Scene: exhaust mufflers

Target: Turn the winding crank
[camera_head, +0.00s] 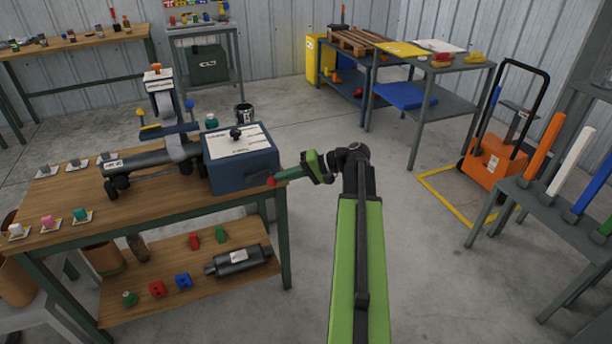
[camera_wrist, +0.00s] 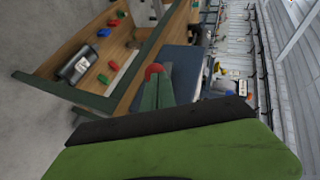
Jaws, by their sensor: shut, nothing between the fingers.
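A blue box (camera_head: 242,170) with a white labelled top and a black knob stands at the right end of the wooden workbench (camera_head: 170,207). A red round knob (camera_head: 271,182) shows at the box's right side; I take it for the winding crank's handle. The crank's arm is hidden. My gripper (camera_head: 282,177) reaches in from the right, shut, with its dark green fingertips at the red knob. The wrist view shows the red knob (camera_wrist: 154,71) just past the tips of my gripper (camera_wrist: 154,84). I cannot tell whether they touch.
A muffler-like machine (camera_head: 145,165) stands left of the box. The lower shelf holds a muffler (camera_head: 238,260) and several small coloured blocks. An orange pallet truck (camera_head: 492,162) stands at the right. The floor between is clear.

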